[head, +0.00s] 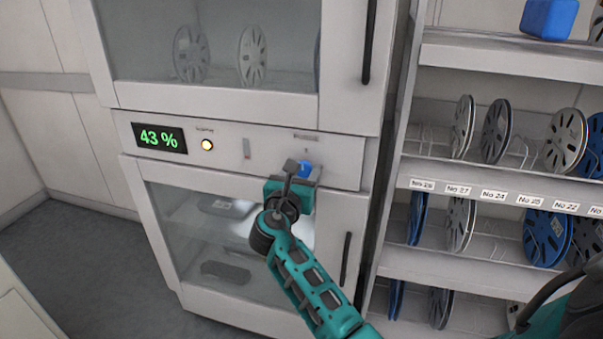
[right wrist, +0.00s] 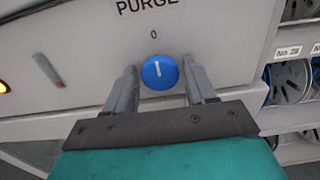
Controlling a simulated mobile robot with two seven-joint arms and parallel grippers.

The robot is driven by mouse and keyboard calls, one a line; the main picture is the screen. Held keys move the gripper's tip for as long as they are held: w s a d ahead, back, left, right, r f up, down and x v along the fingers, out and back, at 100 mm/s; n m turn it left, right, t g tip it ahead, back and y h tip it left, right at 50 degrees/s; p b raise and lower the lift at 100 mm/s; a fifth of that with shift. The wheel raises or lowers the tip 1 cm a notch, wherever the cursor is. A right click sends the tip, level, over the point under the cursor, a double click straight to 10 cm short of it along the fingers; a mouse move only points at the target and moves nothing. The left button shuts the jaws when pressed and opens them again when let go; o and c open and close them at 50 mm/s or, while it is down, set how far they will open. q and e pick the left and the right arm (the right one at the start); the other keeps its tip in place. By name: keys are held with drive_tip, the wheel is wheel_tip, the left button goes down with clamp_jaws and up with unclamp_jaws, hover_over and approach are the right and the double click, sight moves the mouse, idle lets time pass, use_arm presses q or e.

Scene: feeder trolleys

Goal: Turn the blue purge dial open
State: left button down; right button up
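The blue purge dial (head: 304,168) is on the light grey control panel (head: 232,150) of the cabinet. In the right wrist view the dial (right wrist: 160,72) faces me. Its white mark is nearly upright, pointing towards the "0" printed above it, below the word PURGE. My right gripper (head: 303,171) is at the panel in front of the dial. In the right wrist view its two fingers (right wrist: 159,80) are spread, one on each side of the dial, with a gap visible on both sides. My left gripper is in neither view.
The panel also has a green 43 % display (head: 159,138), a lit yellow button (head: 207,145) and a slim grey piece (head: 246,148). Glass-fronted doors with dark handles (head: 346,258) lie above and below. An open rack (head: 480,180) of reels stands close on the right.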

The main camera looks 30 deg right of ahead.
drive_tip(key=c, duration=0.7)
drive_tip(key=shift+c, duration=0.2)
